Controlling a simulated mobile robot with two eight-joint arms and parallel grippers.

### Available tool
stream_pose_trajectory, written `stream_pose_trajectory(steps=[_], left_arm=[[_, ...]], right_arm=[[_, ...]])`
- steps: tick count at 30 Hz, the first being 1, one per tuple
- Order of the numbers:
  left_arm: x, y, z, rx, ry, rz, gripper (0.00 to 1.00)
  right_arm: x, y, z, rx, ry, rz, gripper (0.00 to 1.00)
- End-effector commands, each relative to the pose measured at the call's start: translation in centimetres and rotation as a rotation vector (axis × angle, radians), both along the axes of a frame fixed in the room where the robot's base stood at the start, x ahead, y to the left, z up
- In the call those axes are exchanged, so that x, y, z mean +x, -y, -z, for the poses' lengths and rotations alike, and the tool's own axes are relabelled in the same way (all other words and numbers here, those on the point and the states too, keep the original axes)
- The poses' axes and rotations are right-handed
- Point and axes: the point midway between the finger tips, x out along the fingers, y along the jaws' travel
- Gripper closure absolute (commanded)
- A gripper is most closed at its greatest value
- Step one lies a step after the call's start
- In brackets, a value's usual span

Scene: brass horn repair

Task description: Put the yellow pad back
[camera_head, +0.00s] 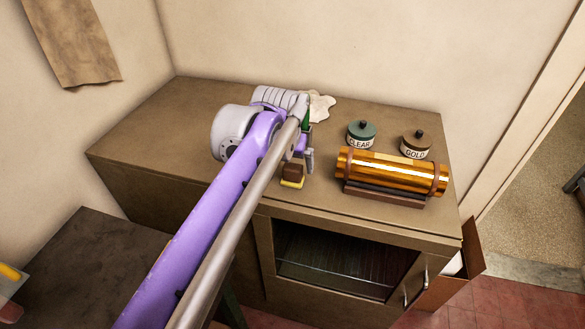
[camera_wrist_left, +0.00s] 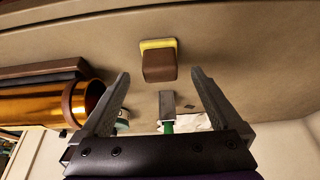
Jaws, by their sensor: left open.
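The yellow pad (camera_head: 291,184) is a thin yellow layer with a brown block on it, near the front edge of the brown cabinet top. In the left wrist view the yellow pad (camera_wrist_left: 158,43) and its brown block show just beyond and between the fingertips. My left gripper (camera_head: 305,162) is beside the pad, to its upper right in the head view. In the left wrist view my left gripper (camera_wrist_left: 160,76) is open, with nothing clearly held. My right gripper is in neither view.
A shiny brass tube (camera_head: 390,171) rests on a dark cradle to the right. Green "CLEAR" (camera_head: 360,135) and brown "GOLD" (camera_head: 415,144) jars stand behind it. A crumpled pale cloth (camera_head: 321,106) lies at the back. A green-and-grey tool (camera_wrist_left: 167,107) is near the gripper.

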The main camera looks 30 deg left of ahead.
Motion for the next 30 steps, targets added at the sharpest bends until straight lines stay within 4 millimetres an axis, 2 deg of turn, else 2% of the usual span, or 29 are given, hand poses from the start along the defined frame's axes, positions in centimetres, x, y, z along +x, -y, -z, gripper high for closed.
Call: stream_pose_trajectory(steps=[3,9,15,19,23,26,30], left_arm=[[-1.1,0.3,-2.7,0.0,0.0,0.0,0.01],[-2.4,0.6,-5.7,0.0,0.0,0.0,0.01],[-2.9,0.7,-6.9,0.0,0.0,0.0,0.01],[-3.1,0.9,-6.6,0.0,0.001,0.004,0.01],[-4.8,2.5,-3.8,0.0,0.009,0.037,0.01],[-7.5,4.5,0.5,0.003,0.024,0.084,0.01],[-12.3,7.2,7.4,0.003,0.045,0.153,0.01]], right_arm=[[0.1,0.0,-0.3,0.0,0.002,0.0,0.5],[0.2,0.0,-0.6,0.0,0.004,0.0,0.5],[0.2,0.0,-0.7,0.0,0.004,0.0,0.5],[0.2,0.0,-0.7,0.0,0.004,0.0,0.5],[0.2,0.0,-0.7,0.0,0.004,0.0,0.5],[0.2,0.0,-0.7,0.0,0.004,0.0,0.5],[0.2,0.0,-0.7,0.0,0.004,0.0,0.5]])
